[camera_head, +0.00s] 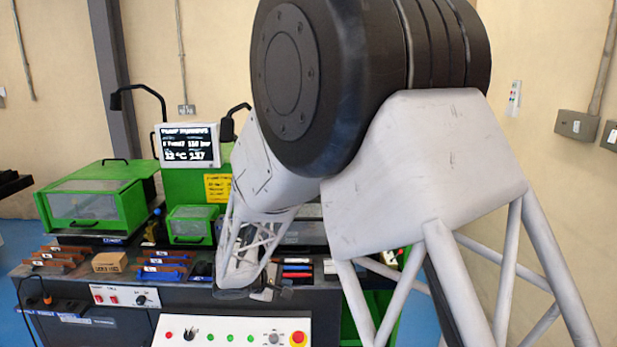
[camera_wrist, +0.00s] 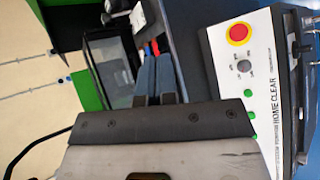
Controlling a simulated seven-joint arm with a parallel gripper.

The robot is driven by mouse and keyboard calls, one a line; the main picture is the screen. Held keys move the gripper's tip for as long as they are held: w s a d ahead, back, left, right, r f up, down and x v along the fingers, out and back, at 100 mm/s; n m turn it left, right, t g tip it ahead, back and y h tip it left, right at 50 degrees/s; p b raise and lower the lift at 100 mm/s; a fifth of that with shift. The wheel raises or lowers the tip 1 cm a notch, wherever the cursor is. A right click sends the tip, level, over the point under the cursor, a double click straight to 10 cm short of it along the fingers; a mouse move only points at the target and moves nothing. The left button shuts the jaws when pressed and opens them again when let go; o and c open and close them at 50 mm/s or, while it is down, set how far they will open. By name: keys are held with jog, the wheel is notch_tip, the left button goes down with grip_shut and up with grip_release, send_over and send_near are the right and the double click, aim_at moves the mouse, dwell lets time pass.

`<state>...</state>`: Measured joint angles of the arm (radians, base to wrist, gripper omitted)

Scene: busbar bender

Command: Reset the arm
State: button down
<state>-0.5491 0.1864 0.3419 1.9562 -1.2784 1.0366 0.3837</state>
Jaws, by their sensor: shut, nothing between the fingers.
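My gripper (camera_head: 270,291) is low over the bench of the green busbar bender, just behind the white control panel (camera_head: 232,330) in the head view. In the wrist view the two blue-grey fingers of my gripper (camera_wrist: 156,60) lie side by side, shut with nothing between them. My large arm links cover the middle and right of the head view and hide part of the machine. The control panel also shows in the wrist view (camera_wrist: 245,85), with a red emergency stop button (camera_wrist: 239,33) and green buttons.
A display (camera_head: 187,145) and a green-framed cover (camera_head: 97,199) stand behind.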

jog(key=s+d+r+m+g+y, duration=0.1)
jog(key=s+d+r+m+g, duration=0.15)
jog(key=s+d+r, duration=0.65)
jog(key=s+d+r+m+g+y, duration=0.2)
jog(key=s+d+r+m, duration=0.2)
jog(key=s+d, duration=0.45)
jog(key=s+d+r+m+y, duration=0.2)
jog(key=s+d+m+y, duration=0.1)
jog(key=s, duration=0.7)
jog(key=s+d+r+m+y, duration=0.2)
jog(key=s+d+m, duration=0.1)
jog(key=s, duration=0.8)
jog(key=shift+s+d+r+y, duration=0.3)
jog(key=shift+d+r+y, duration=0.1)
jog(key=shift+d, duration=0.5)
